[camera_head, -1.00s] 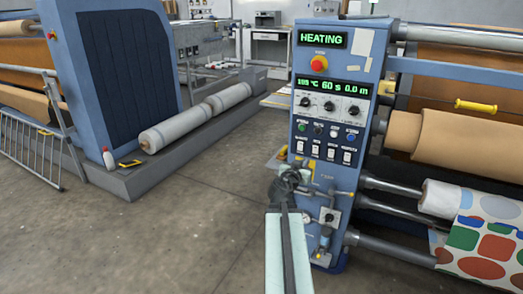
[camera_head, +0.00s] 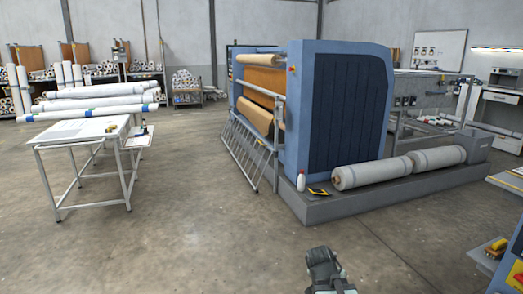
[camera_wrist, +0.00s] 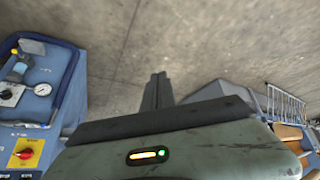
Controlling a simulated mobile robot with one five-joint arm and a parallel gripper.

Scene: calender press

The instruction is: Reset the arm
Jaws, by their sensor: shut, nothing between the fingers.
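My arm shows at the bottom of the head view, right of centre. Its dark end with my gripper (camera_head: 324,262) is over bare concrete floor, with no object against it. In the wrist view the two dark fingers of my gripper (camera_wrist: 158,82) are together, with nothing between them, and point over the floor. The grey wrist body fills the bottom of that view.
The blue calender press (camera_head: 345,110) stands ahead on a grey plinth with wrapped rolls (camera_head: 370,174). A white table (camera_head: 88,131) with rolls is left. In the wrist view, a blue panel with a gauge (camera_wrist: 42,90) is left. Open floor lies between.

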